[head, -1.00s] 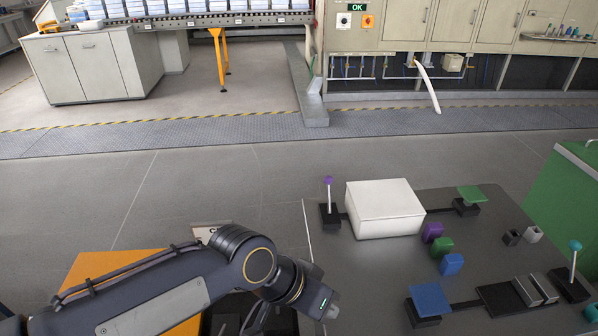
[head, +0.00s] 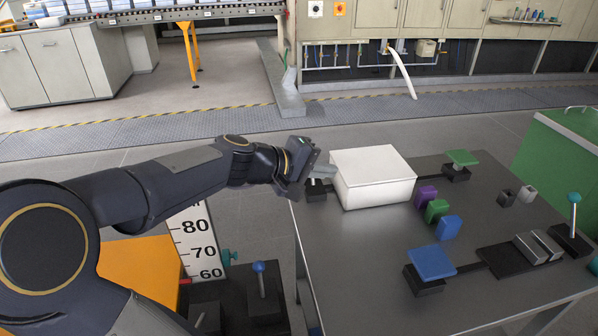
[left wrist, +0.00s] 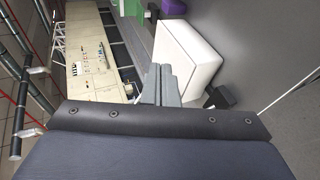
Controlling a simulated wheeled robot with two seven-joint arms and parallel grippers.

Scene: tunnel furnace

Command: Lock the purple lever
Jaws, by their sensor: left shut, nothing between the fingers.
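The purple lever's black base (head: 316,192) stands at the far left corner of the dark grey table (head: 370,265), left of the white box (head: 372,176). Its knob and rod are hidden behind my left gripper in the head view. My left gripper (head: 322,173) is shut and empty, right above that base and close to the box's left side. In the left wrist view my gripper fingers (left wrist: 160,86) lie together beside the white box (left wrist: 187,58). A black base (left wrist: 219,97) shows right of them there. I cannot tell whether the fingers touch the lever. My right gripper is not in view.
Purple (head: 426,196), green (head: 436,211) and blue (head: 449,227) blocks lie right of the box. A blue lever (head: 260,280) stands near the table's left side, a teal lever (head: 574,220) at the right. A green bin (head: 560,155) stands beyond the right edge.

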